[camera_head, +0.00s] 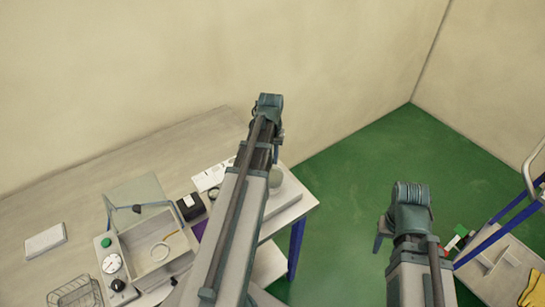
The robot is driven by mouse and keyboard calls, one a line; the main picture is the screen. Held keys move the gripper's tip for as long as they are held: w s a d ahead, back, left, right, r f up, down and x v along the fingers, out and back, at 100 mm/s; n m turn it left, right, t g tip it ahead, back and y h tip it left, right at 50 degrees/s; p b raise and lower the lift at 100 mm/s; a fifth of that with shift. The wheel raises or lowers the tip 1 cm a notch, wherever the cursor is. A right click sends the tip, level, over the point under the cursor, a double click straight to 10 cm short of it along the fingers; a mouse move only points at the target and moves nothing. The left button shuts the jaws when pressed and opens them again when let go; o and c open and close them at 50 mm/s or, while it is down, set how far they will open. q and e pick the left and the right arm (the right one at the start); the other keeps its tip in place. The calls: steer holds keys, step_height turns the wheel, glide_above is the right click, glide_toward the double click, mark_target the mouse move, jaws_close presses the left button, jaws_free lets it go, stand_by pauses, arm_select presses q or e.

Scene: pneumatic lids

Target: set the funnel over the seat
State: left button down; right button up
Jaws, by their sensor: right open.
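An open grey box (124,240) stands on the table at the lower left, with a clear lid (138,192) raised behind it. Inside lie a pale round part (160,252) and a thin yellowish piece; I cannot tell whether either is the seat. A small beige rounded thing (275,177) shows beside my left arm, partly hidden; I cannot tell whether it is the funnel. My right gripper (381,233) shows small beside its arm, over the green floor, open and away from the table.
The table (80,195) has a gauge panel (112,264), a wire basket (75,292), a white pad (45,240) and a black device (190,207). A blue-framed cart (505,262) stands at the right. Green floor (340,180) lies open between.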

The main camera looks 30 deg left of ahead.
stand_by(0.5)
arm_select(q)
steer(key=c, duration=0.7)
jaws_free()
step_height(320, 180, up, 14)
steer(key=p, duration=1.3)
steer(key=shift+f+p, duration=0.1)
steer(key=shift+p, duration=0.3)
